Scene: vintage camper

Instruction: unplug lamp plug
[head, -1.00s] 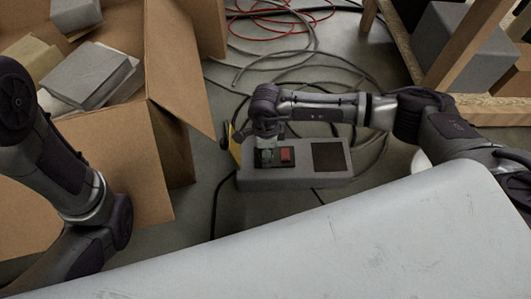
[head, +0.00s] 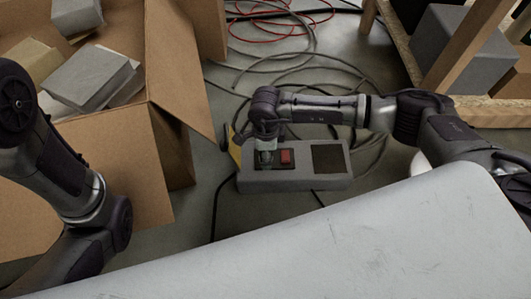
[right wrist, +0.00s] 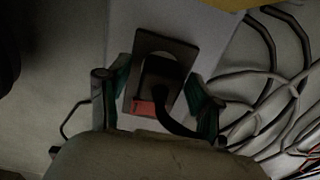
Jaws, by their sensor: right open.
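A grey power box (head: 310,183) lies on the floor, with a red switch (head: 286,157) and a dark square panel on top. My right gripper (head: 266,158) points down over the box's left end and hides the plug there. In the right wrist view the black lamp plug (right wrist: 160,72) sits on a dark socket plate (right wrist: 152,42), its thick cord curving to the lower right. My right gripper (right wrist: 157,80) is open, with one green-padded finger on each side of the plug; contact is unclear. The red switch (right wrist: 143,107) shows below the plug. My left arm is at the left; its gripper is out of view.
An open cardboard box (head: 165,130) holding grey blocks stands left of the power box. Loose grey and red cables (head: 300,60) lie behind it. A wooden frame (head: 470,45) is at the right, and a pale surface (head: 330,245) fills the front.

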